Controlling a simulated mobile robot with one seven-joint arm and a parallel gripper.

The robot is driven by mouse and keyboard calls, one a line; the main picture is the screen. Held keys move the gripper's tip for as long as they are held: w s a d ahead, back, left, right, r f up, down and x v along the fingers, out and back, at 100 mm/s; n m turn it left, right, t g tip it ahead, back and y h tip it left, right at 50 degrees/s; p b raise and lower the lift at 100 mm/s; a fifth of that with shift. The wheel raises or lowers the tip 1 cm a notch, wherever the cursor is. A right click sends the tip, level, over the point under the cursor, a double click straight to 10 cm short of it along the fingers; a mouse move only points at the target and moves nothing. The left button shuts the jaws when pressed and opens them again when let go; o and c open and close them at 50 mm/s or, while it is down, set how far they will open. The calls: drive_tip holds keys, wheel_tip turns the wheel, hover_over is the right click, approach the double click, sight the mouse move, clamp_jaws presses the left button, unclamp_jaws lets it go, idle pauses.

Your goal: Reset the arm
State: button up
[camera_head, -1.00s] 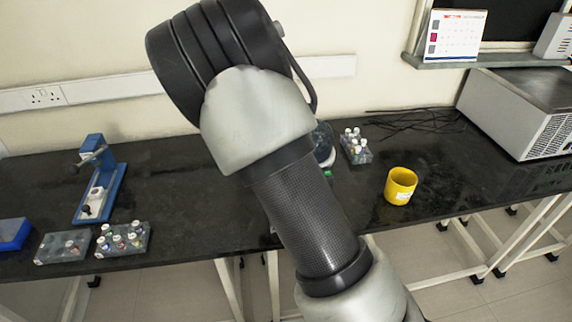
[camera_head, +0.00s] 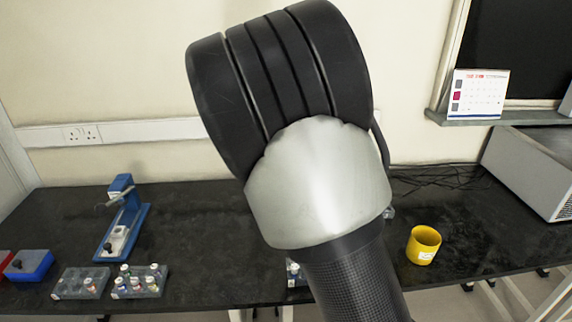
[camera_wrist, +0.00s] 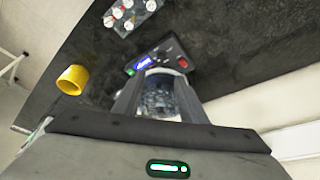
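In the head view my arm rises through the middle of the picture, and my gripper is outside that view. In the wrist view my gripper (camera_wrist: 158,100) points down toward the dark bench, its two dark fingers apart. A clear glass vessel (camera_wrist: 160,98) shows between the fingers, beside a dark device with a lit blue display (camera_wrist: 144,63). I see no finger clearly pressing on the glass. My arm hides this device and vessel in the head view.
A yellow cup (camera_head: 423,245) stands on the black bench (camera_head: 190,230), right of my arm. Vial racks (camera_head: 140,281) (camera_head: 82,283), a blue stand (camera_head: 124,220) and a blue box (camera_head: 29,265) are left. A grey machine (camera_head: 535,170) and a calendar (camera_head: 479,94) are right.

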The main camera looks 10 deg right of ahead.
drive_tip(key=s+d+r+n+t+y+p, duration=0.1)
drive_tip(key=s+r+n+p, duration=0.3)
drive_tip(key=s+r, duration=0.7)
drive_tip(key=s+d+r+n+t+y+p, duration=0.1)
drive_tip(key=s+d+r+n+p, duration=0.3)
drive_tip(key=s+r, duration=0.7)
drive_tip(key=s+n+y+p, duration=0.1)
drive_tip(key=s, duration=0.6)
drive_tip(key=shift+r+t+p, duration=0.15)
drive_tip(key=shift+t+p, duration=0.15)
